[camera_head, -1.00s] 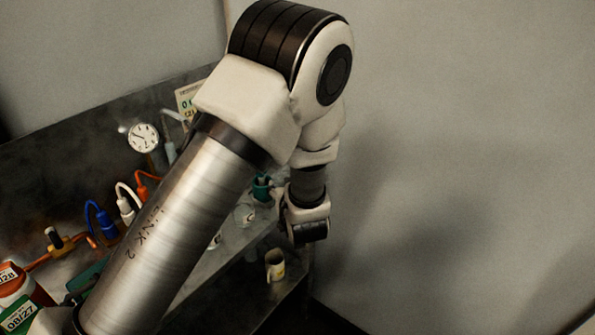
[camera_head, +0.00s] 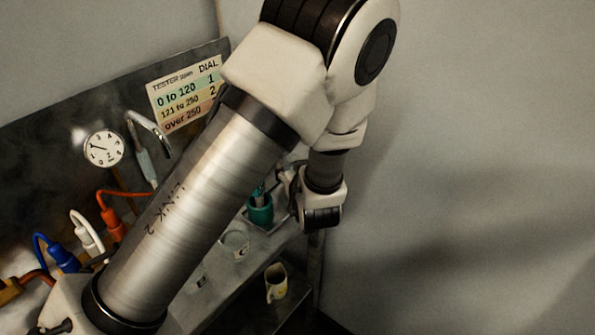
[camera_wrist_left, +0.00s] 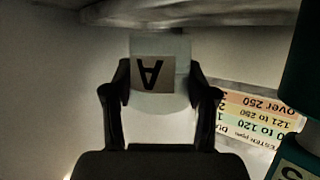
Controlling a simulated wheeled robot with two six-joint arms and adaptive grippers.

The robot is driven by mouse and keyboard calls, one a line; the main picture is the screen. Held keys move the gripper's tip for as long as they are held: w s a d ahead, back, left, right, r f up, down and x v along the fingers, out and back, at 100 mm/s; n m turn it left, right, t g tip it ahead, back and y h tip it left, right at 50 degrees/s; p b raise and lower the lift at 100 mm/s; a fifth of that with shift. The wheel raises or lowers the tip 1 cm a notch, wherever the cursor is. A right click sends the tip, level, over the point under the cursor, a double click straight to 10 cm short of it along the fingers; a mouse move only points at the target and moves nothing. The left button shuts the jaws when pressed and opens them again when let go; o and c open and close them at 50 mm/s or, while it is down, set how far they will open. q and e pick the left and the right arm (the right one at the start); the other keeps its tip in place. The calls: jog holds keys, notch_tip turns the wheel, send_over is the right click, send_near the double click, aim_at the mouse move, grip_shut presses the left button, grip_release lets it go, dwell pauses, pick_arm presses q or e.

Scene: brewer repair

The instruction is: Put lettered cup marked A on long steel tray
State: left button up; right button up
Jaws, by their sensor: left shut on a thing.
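The cup marked A (camera_wrist_left: 160,72) is pale and see-through, with a black letter on a light label. In the left wrist view it sits between the two dark fingers of my left gripper (camera_wrist_left: 160,100), which is shut on it. The letter appears upside down in that view. In the head view my left gripper (camera_head: 290,187) is mostly hidden behind my own wrist, beside a teal container, and the held cup cannot be made out. I cannot clearly tell a long steel tray from the grey steel bench top (camera_head: 262,250). My right gripper is not in view.
A clear cup (camera_head: 235,244) and the teal container (camera_head: 260,208) stand on the bench. A yellowish mug (camera_head: 276,282) is on a lower level. A gauge (camera_head: 103,148), a tester chart (camera_head: 188,95) and coloured hoses line the back panel. My arm hides much of the bench.

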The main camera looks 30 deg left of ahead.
pick_arm(q)
jog(key=shift+s+d+f+b, duration=0.1)
jog(key=shift+s+f+b, duration=0.1)
jog(key=shift+f, duration=0.2)
jog(key=shift+s+d+f+b, duration=0.1)
jog(key=shift+s+f+b, duration=0.1)
jog(key=shift+f, duration=0.2)
jog(key=shift+r, duration=0.15)
jog(key=shift+w+a, duration=0.1)
jog(key=shift+w, duration=0.15)
jog(key=shift+f, duration=0.25)
jog(key=o, duration=1.2)
jog(key=shift+s+r, duration=0.1)
jog(key=shift+r, duration=0.05)
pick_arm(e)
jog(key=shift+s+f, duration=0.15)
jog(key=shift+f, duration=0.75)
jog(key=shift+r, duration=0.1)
